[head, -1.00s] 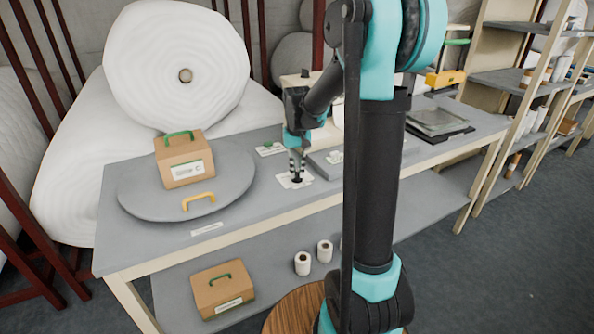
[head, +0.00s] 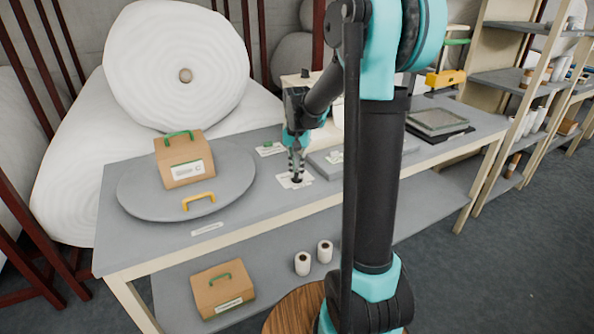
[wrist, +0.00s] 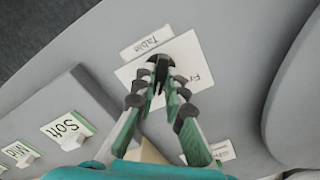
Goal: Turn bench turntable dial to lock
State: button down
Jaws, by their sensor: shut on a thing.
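The dial (wrist: 161,66) is a small dark knob on a white plate (wrist: 190,62) on the bench; the plate also shows in the head view (head: 284,180). A label reading "Table" (wrist: 147,41) lies beside the plate. Part of a word starting "Fr" shows on the plate, the rest hidden by my fingers. My gripper (head: 297,174) points down at the dial and is shut on it; its fingers cover much of the knob in the wrist view (wrist: 163,82). The round grey turntable (head: 235,185) has a yellow handle (head: 199,201) at its front edge.
A cardboard box (head: 181,160) with a green handle stands on the turntable. A grey block (wrist: 62,120) with labels, one reading "Soft", lies near the dial. A large white roll (head: 180,60) stands behind the bench (head: 150,240). Another box (head: 222,287) sits on the lower shelf.

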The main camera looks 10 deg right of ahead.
aim_at(297, 173)
jog(key=c, duration=1.6)
grip_release()
notch_tip(297, 173, up, 12)
jog(key=s+d+f+n+t, duration=0.1)
jog(key=s+f, duration=0.5)
jog(key=s, duration=0.1)
jog(key=s+d+f+n+t, duration=0.1)
jog(key=s+f+n, duration=0.1)
jog(key=s+f, duration=0.4)
jog(key=s+d+f+n+t, duration=0.1)
jog(key=s+d+f+t, duration=0.1)
jog(key=s+f, duration=0.4)
jog(key=shift+s+f+n, duration=0.15)
jog(key=shift+s, duration=0.7)
jog(key=shift+s+f+n, duration=0.1)
jog(key=shift+s+n, duration=0.05)
jog(key=shift+s, duration=0.65)
